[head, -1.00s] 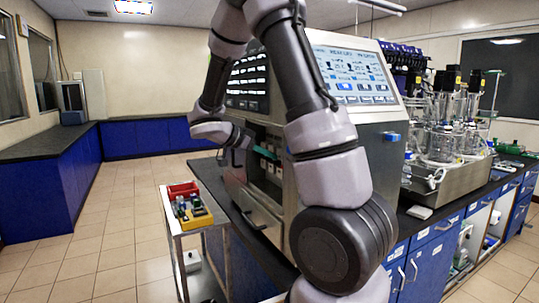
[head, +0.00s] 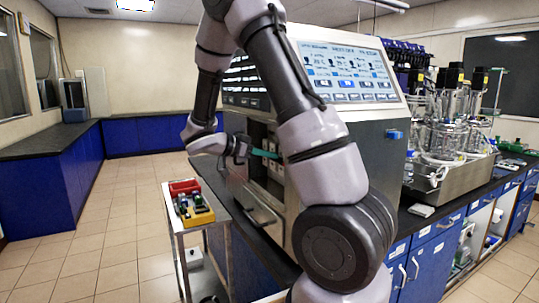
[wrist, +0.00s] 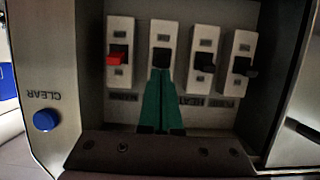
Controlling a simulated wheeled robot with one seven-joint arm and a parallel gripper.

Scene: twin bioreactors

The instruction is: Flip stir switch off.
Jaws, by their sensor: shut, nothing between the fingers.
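My gripper (wrist: 160,72) is shut and empty. Its two green fingers lie together, with their tips at a black rocker switch (wrist: 162,58), second from the left in the wrist view. The tips look very close to the switch or touching it; I cannot tell which. The fingers hide the label below it, so I cannot read which one is the stir switch. In the head view my gripper (head: 268,154) reaches into the cabinet's recess.
A blue CLEAR button (wrist: 46,120) is on the metal panel left of the recess. The recess walls are close around the fingers. A cart with a red bin (head: 184,186) and a yellow tray (head: 199,217) stands beside the bench. Glass bioreactors (head: 445,130) stand at right.

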